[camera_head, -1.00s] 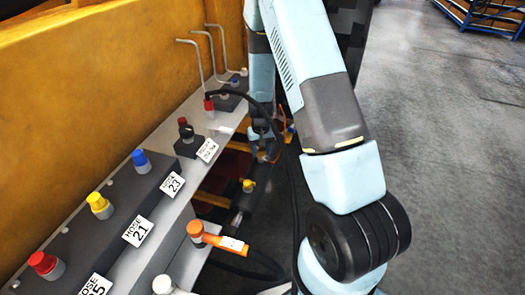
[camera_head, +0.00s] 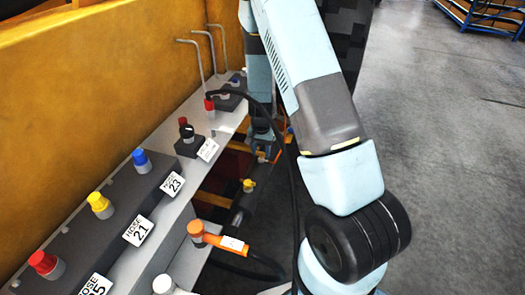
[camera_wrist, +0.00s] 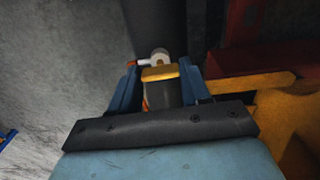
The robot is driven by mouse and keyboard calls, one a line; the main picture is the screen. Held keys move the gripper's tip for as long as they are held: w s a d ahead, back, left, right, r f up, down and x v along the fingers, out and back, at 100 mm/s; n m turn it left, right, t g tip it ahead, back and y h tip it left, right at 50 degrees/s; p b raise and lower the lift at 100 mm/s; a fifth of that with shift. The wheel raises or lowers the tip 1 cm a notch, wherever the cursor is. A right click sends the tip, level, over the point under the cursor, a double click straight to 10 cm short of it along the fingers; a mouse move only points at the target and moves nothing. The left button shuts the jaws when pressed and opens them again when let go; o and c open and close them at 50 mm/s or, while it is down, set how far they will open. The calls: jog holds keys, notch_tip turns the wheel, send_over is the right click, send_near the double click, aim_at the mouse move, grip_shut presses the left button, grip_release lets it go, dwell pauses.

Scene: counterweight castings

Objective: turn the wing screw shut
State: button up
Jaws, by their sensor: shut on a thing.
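In the wrist view, the two blue fingers of my gripper (camera_wrist: 159,88) are closed on either side of a flat yellow tab (camera_wrist: 160,73), which looks like the wing screw. A pale round knob or pipe end (camera_wrist: 159,56) is just beyond it, with a small pinkish-red lever beside it. A dark cylinder fills the space between the fingers. In the head view, my gripper (camera_head: 264,148) is small and partly hidden by a black hose and my arm, so its grip cannot be seen there.
A grey panel carries the hose 21 label (camera_head: 138,231), the hose 23 label (camera_head: 172,184), and red, yellow (camera_head: 99,205) and blue caps. An orange handle (camera_head: 216,238) juts out in front. A yellow fitting (camera_head: 248,185) sits below my gripper. Open floor (camera_head: 450,150) lies right.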

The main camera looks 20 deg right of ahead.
jog(key=shift+w, duration=0.1)
jog(key=o, duration=1.1)
jog(key=shift+c, duration=0.2)
jog(key=shift+r, duration=0.1)
notch_tip(320, 180, up, 14)
jog(key=shift+f, duration=0.25)
jog(key=shift+r, duration=0.1)
